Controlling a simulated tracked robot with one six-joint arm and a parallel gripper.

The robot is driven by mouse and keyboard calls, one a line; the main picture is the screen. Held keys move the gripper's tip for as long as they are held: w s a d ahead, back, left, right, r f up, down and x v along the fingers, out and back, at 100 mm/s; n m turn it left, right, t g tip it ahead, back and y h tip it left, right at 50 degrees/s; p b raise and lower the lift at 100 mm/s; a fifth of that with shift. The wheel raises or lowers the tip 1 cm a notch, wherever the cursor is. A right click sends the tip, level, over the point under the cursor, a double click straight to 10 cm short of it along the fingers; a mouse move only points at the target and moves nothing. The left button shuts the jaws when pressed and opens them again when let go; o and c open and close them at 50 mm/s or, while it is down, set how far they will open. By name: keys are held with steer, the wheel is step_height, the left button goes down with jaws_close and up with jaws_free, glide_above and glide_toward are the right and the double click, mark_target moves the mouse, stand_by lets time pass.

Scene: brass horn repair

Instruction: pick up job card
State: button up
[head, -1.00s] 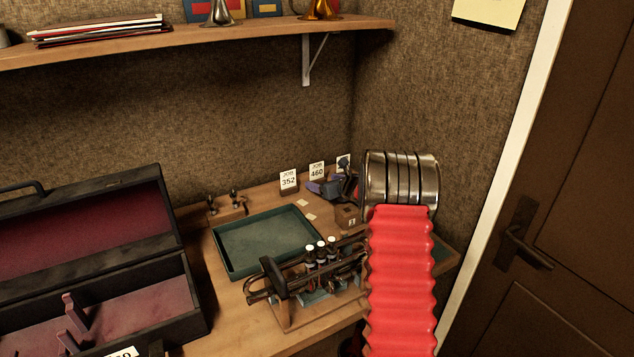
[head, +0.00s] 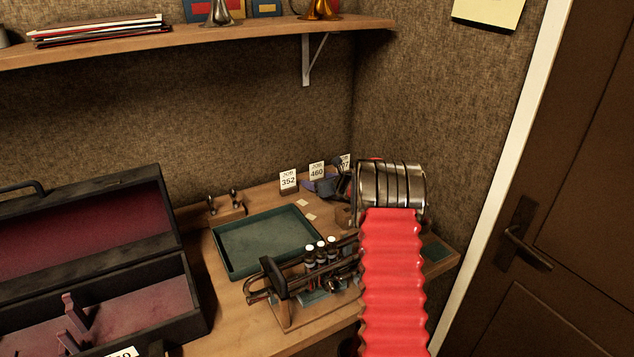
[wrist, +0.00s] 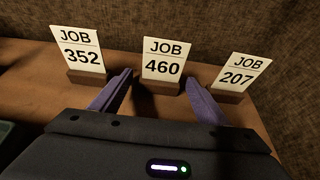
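Three white job cards stand upright in small wooden holders at the back of the bench. In the wrist view, card 352 (wrist: 83,52) is at the left, card 460 (wrist: 163,60) in the middle and card 207 (wrist: 243,74) at the right. In the head view, cards 352 (head: 288,180) and 460 (head: 317,171) show clearly, while card 207 (head: 345,162) is partly hidden by my arm. My gripper (wrist: 160,92) is open and empty. Its two purple fingers are spread in front of card 460, one towards each side, apart from the card.
A green tray (head: 224,262) lies on the bench, with a trumpet (head: 318,262) on a wooden stand in front of it. An open case (head: 165,262) stands at the left. The textured wall (wrist: 200,20) is close behind the cards.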

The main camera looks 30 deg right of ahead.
steer(key=c, duration=1.1)
steer(key=shift+c, duration=0.2)
step_height(320, 180, up, 10)
stand_by(0.5)
